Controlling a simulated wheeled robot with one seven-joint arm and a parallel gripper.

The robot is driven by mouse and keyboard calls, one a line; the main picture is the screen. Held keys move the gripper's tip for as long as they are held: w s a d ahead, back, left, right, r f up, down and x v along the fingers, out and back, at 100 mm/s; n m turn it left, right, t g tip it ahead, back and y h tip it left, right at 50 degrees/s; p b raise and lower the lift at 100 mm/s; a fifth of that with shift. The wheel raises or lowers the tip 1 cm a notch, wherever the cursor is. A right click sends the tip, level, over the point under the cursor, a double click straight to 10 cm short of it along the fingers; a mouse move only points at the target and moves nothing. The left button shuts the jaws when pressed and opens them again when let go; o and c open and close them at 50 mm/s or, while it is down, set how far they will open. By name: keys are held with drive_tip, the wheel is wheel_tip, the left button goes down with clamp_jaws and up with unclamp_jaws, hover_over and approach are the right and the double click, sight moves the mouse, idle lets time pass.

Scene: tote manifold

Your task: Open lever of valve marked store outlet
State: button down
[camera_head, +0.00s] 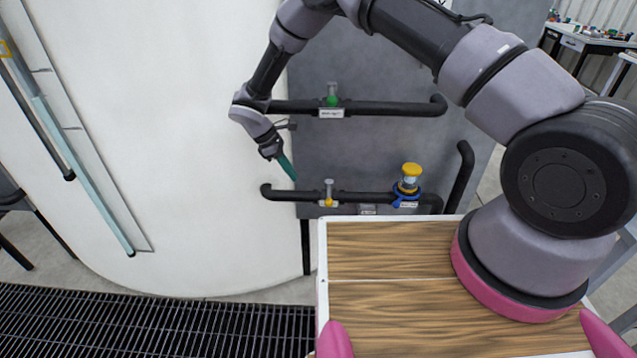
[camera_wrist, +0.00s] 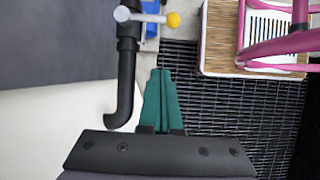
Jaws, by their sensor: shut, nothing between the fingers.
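In the head view, a valve on the lower black pipe (camera_head: 362,196) has a grey stem and a small yellow-tipped lever (camera_head: 329,202). A valve with a green handle (camera_head: 332,101) sits on the upper black pipe (camera_head: 390,108). Both have small labels too small to read, so I cannot tell which is store outlet. My gripper (camera_head: 293,177) has teal fingers, shut and empty, left of and slightly above the lower valve. In the wrist view, the shut fingers (camera_wrist: 160,75) point toward the lower valve's lever (camera_wrist: 173,19), which sticks out sideways across the pipe, apart from the fingers.
A yellow-capped fitting with a blue collar (camera_head: 409,180) stands on the lower pipe, right of the valve. A large white tank (camera_head: 160,130) curves at the left. A grey panel (camera_head: 360,70) backs the pipes. Black floor grating (camera_head: 150,320) lies below.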

sight(329, 193)
drive_tip(key=shift+w+d+f, duration=0.15)
drive_tip(key=shift+d+f, duration=4)
drive_tip(key=shift+f, duration=0.1)
